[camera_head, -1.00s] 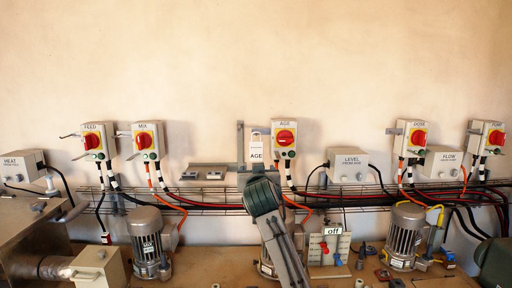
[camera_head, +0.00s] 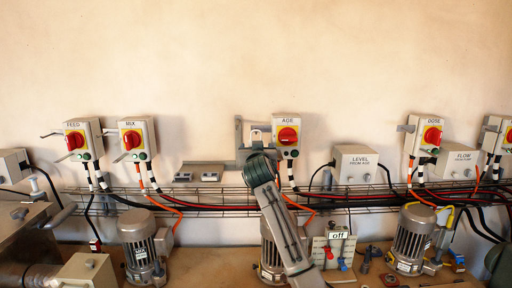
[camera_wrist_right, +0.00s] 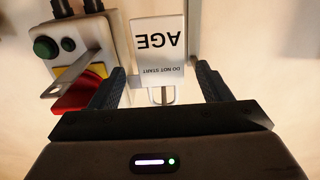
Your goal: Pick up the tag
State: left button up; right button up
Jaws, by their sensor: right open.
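The tag is a white plate printed "AGE" and "DO NOT START" (camera_wrist_right: 160,45), hanging upright by the wall and upside down in the right wrist view. My right gripper (camera_wrist_right: 160,85) is open, with its two dark fingers on either side of the tag's top end and a visible gap on each side. In the head view only the top of the tag (camera_head: 257,134) shows above my right arm, which hides the rest. My left gripper is not in view.
The AGE switch box (camera_head: 287,136) with a red knob is just right of the tag; the knob (camera_wrist_right: 77,96) is close to one finger. A grey bracket (camera_head: 239,132) stands left of the tag. Cables and a wire tray (camera_head: 220,202) run below, above several motors.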

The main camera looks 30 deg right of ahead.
jog(key=p+x, duration=0.2)
jog(key=x, duration=0.2)
jog(key=shift+w+r+p, duration=0.15)
jog(key=shift+w+p, duration=0.1)
jog(key=shift+p, duration=0.1)
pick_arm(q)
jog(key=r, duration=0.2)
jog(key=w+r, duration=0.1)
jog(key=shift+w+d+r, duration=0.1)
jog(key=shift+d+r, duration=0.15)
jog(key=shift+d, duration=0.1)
pick_arm(e)
jog(key=c, duration=1.1)
